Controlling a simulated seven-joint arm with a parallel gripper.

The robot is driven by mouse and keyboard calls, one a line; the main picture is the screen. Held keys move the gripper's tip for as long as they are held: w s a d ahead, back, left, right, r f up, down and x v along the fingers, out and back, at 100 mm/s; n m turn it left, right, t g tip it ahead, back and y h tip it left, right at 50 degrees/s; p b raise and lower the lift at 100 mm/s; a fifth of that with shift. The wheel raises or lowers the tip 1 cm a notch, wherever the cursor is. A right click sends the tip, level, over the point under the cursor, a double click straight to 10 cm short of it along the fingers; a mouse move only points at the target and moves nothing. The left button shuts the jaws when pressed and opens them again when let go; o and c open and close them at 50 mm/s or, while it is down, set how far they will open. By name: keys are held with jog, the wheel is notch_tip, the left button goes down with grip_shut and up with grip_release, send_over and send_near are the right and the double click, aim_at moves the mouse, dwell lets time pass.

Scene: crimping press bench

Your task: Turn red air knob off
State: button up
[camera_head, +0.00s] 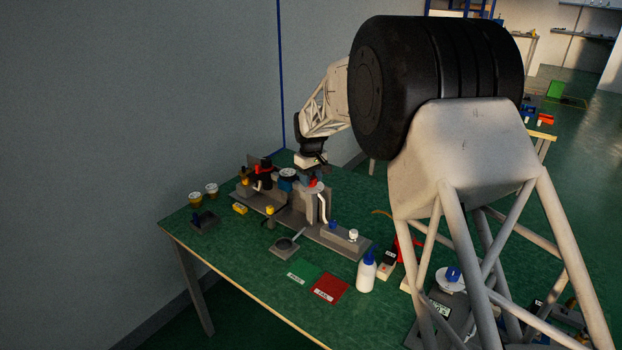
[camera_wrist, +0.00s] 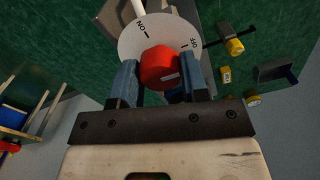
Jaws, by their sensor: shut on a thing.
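The red air knob (camera_wrist: 161,68) sits on a round white dial (camera_wrist: 158,32) marked ON and OFF in the wrist view. My gripper (camera_wrist: 158,84) has its two blue-grey fingers on either side of the knob and is shut on it. A pale mark on the knob's face lies on the side toward the OFF label. In the head view my gripper (camera_head: 311,178) reaches down to the press at the back of the bench. The red knob (camera_head: 313,184) shows there only as a small patch, mostly hidden by the fingers.
The green bench (camera_head: 225,245) bears the grey press base (camera_head: 297,220). Gauges (camera_head: 211,189) stand at the left, near the wall.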

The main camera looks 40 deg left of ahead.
aim_at(311, 178)
dwell(0.3)
jog(key=o, duration=0.9)
jog(key=shift+o, duration=0.2)
jog(key=shift+r, duration=3.9)
